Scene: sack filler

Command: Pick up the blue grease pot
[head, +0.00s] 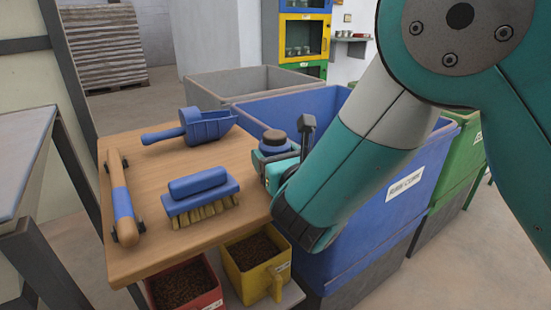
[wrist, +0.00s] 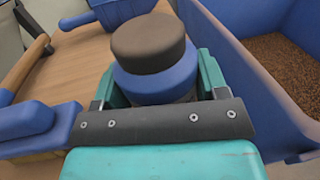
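The blue grease pot (wrist: 152,82), round with a dark brown lid, stands upright at the right edge of the wooden table in the head view (head: 273,147). My gripper (wrist: 158,80) reaches down to it, with a teal finger on the left and right of the pot. In the head view my gripper (head: 277,165) is low at the table's edge, partly hidden behind my arm. The pot's lower part is hidden by the gripper. I cannot see whether the fingers touch the pot or stand slightly apart from it.
On the table (head: 140,255) lie a blue scoop (head: 205,125), a blue brush (head: 200,195) and a wooden-and-blue bar (head: 122,200). A blue bin (head: 370,240) stands close on the right. Yellow (head: 258,262) and red (head: 187,285) containers of brown pellets sit below.

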